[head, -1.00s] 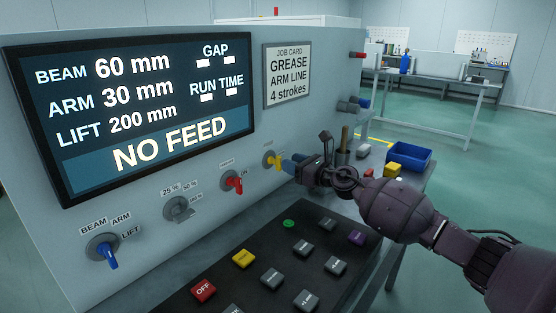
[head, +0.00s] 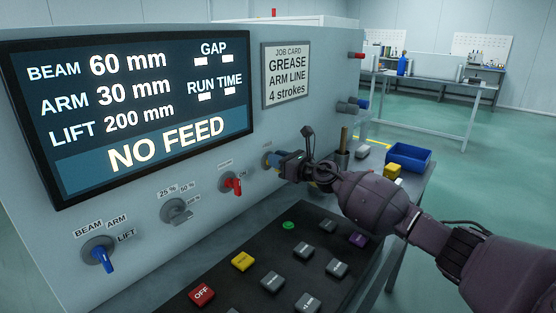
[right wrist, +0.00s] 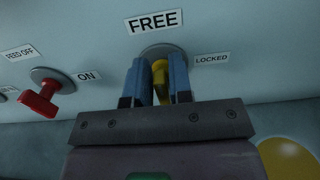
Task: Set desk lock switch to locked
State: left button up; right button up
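The desk lock switch is a yellow knob (right wrist: 160,72) on a round grey plate. In the right wrist view its label FREE is above and its label LOCKED is to the right. My right gripper (right wrist: 160,80) has its two blue fingers on either side of the knob, close against it, and looks shut on it. The fingers partly hide the knob, so its exact setting is hard to read. In the head view my right gripper (head: 287,165) is at the panel and covers most of the switch. My left gripper is not in view.
A red feed switch (head: 233,184) sits left of the lock switch. Further left are a grey percent selector (head: 177,211) and a blue selector (head: 102,255). A slanted key panel (head: 300,265) lies below. The display (head: 130,110) reads NO FEED.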

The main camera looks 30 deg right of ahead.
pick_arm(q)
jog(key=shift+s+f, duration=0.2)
pick_arm(e)
grip_shut()
